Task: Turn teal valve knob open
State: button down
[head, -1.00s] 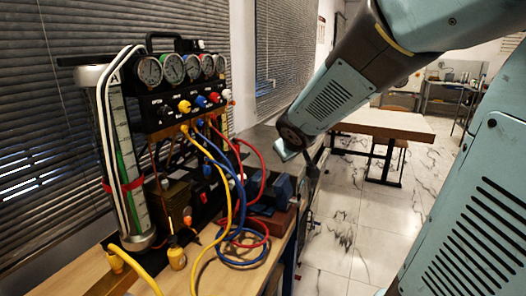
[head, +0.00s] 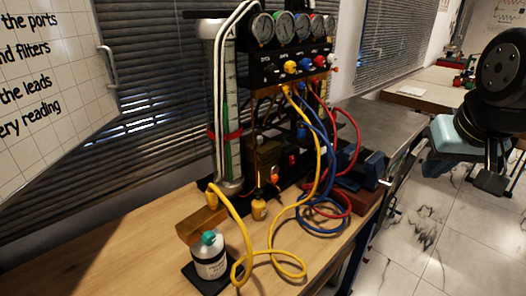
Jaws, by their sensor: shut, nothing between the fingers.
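A white canister (head: 210,262) with a dark label stands upright on a small black base on the wooden bench, at the lower left of the head view. A teal knob (head: 208,238) sits on its top. Whether the knob is open or closed cannot be told. My gripper (head: 490,182) shows dark at the right edge, well to the right of the knob and beyond the bench, over the floor. It is shut and empty, and its fingers are hard to make out.
A gauge panel (head: 290,65) with several dials and coloured knobs stands at the back of the bench. A looped yellow hose (head: 272,255) lies just right of the canister. A blue hose (head: 322,212) and a red hose lie farther right. The bench's left part is clear.

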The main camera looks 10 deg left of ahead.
aim_at(208, 238)
jog(key=z, duration=1.1)
jog(key=i, duration=0.1)
jog(key=u, duration=2.6)
jog(key=k, duration=0.9)
jog(key=u, duration=0.2)
jog(key=i, duration=0.9)
jog(key=z, duration=0.1)
